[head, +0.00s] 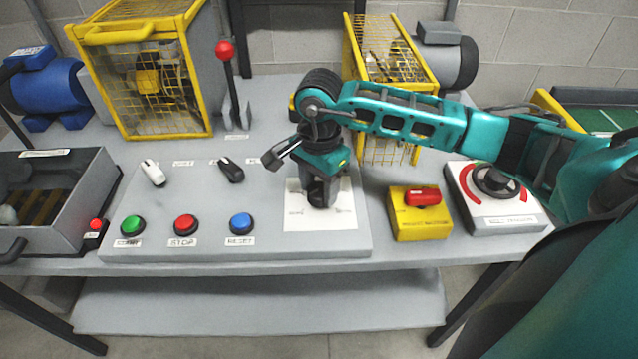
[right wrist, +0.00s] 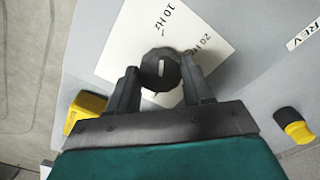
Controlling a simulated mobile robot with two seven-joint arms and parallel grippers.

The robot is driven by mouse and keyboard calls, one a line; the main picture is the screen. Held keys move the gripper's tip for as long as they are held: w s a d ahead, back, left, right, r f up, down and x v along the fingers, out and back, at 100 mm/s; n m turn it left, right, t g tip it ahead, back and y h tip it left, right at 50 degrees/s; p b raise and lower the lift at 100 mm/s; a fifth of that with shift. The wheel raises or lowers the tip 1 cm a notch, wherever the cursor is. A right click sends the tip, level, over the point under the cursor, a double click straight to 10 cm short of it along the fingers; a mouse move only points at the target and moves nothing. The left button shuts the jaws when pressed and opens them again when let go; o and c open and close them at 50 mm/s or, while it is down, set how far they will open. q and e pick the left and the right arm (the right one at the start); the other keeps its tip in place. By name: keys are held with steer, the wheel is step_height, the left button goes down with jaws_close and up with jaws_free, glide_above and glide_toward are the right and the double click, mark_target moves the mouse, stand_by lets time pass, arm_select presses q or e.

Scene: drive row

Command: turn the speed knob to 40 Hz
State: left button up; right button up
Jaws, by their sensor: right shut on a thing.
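The speed knob (right wrist: 160,68) is dark and faceted with a short white mark on its top. It stands on a white plate (head: 300,240) at the right of the grey control panel. In the right wrist view, the labels 10 Hz and 20 Hz show on the plate (right wrist: 135,45) beyond the knob; no 40 Hz label is readable. I cannot tell exactly which value the mark points to. My right gripper (head: 319,192) points down over the plate, shut on the knob with one finger on each side. In the head view it mostly hides the knob. My left gripper is not in view.
Green (head: 132,225), red (head: 185,224) and blue (head: 241,222) buttons sit left of the plate, behind them a white switch (head: 152,173) and a black switch (head: 231,170). A yellow box with a red switch (head: 423,196) and a rotary switch (head: 494,181) stand at right.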

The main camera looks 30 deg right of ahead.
steer(key=c, duration=0.3)
